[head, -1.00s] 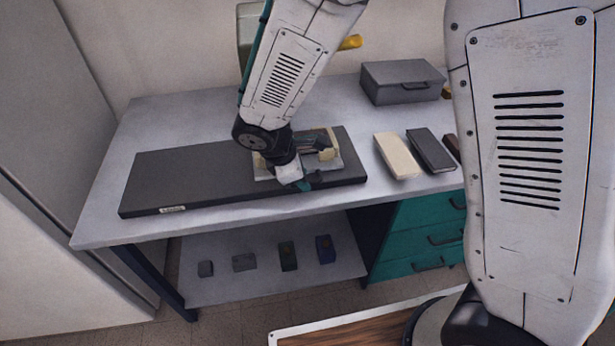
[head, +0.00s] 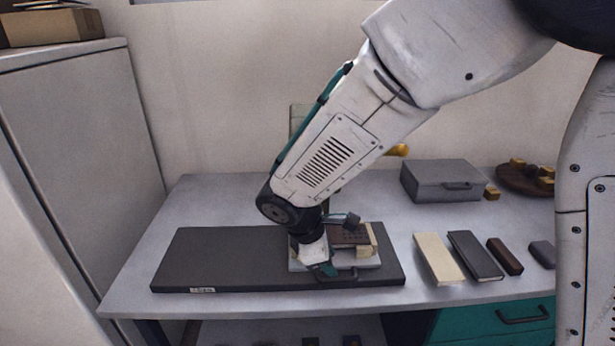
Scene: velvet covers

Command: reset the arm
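My gripper (head: 338,262) is at the right part of a dark flat board (head: 220,258) on the grey workbench. It is over a pale plate (head: 372,264) with a cream block (head: 366,250) on it. A dark brown piece (head: 349,236) shows by the fingers, next to the cream block. My wrist covers part of the plate, and the fingertips are too small and hidden to tell whether they are open, shut or touching anything.
Right of the board on the workbench (head: 150,275) lie a cream slab (head: 438,258), a dark slab (head: 475,256), a brown bar (head: 505,256) and a small grey block (head: 541,254). Behind are a grey case (head: 441,180) and a round brown tray (head: 508,182). A tall cabinet (head: 85,140) stands left.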

